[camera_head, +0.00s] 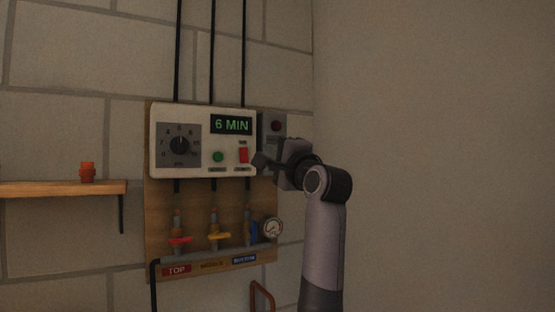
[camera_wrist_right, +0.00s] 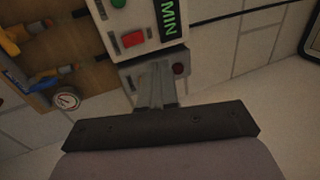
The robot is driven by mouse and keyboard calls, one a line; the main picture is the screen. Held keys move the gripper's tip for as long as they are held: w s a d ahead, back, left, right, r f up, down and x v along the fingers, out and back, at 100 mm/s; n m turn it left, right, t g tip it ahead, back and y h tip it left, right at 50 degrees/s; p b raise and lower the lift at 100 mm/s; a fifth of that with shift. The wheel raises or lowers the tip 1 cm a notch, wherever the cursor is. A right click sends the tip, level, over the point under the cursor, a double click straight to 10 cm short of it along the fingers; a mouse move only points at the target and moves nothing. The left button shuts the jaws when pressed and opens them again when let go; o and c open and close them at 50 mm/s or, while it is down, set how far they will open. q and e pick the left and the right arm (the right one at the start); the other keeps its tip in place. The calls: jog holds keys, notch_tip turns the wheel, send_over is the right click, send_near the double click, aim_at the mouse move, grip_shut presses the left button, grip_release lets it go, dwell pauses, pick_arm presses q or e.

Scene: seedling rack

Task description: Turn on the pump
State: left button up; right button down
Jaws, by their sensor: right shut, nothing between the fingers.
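A white control panel (camera_head: 200,112) on a wooden board holds a black dial (camera_head: 180,145), a green button (camera_head: 218,157), a red switch (camera_head: 243,155) and a green display (camera_head: 231,125) reading 6 MIN. A grey box (camera_head: 273,115) with a dark red round part (camera_head: 276,126) is mounted at the panel's right. My right gripper (camera_head: 258,160) is shut and empty, just right of the red switch. In the right wrist view, its fingers (camera_wrist_right: 157,75) overlap the grey box, with the red switch (camera_wrist_right: 133,39) to their upper left; contact cannot be told. My left gripper is not in view.
Below the panel are pipes with red, yellow and blue valve handles (camera_head: 213,236) and a round gauge (camera_head: 272,228). A wooden shelf (camera_head: 50,189) at left holds an orange object (camera_head: 87,172). A bare wall (camera_head: 430,130) fills the right.

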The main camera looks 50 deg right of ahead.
jog(key=shift+s+a, duration=0.25)
jog(key=shift+s, duration=0.55)
jog(key=shift+f, duration=0.1)
